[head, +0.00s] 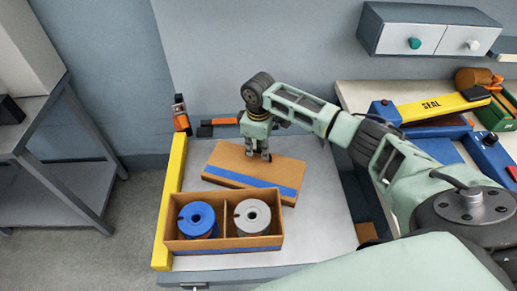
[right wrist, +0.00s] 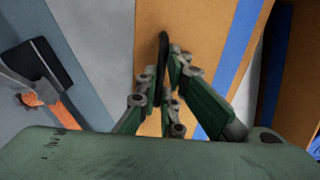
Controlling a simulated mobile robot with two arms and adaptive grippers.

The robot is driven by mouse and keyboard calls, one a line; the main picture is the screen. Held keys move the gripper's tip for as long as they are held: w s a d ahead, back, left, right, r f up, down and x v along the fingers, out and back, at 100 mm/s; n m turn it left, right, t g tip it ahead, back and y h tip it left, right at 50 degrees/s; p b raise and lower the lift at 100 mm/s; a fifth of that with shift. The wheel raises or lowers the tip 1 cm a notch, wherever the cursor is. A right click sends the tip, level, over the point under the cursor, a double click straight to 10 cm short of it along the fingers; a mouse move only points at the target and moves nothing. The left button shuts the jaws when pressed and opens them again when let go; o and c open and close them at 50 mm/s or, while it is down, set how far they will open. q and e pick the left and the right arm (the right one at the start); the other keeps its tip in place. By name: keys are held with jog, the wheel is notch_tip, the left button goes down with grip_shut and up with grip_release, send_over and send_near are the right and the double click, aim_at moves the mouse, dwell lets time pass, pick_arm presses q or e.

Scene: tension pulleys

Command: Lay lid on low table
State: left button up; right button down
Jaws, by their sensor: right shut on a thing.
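The lid (head: 225,160) is a flat brown cardboard panel with a blue stripe along its front edge. It lies level, slightly turned, over the grey low table (head: 320,200), behind the open box. I cannot tell whether it touches the table. My right gripper (head: 258,155) points down on the lid's middle. In the right wrist view the gripper (right wrist: 168,95) is shut on a thin dark handle (right wrist: 162,60) on the lid (right wrist: 195,30). My left gripper is out of view.
The open brown box (head: 222,244) in front holds a blue spool (head: 198,219) and a grey spool (head: 252,217) in separate compartments. A yellow bar (head: 172,205) lines the table's left edge. An orange-and-black tool (head: 181,118) is at the back left. Bare tabletop lies to the right.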

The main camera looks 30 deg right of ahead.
jog(key=c, duration=1.9)
grip_release()
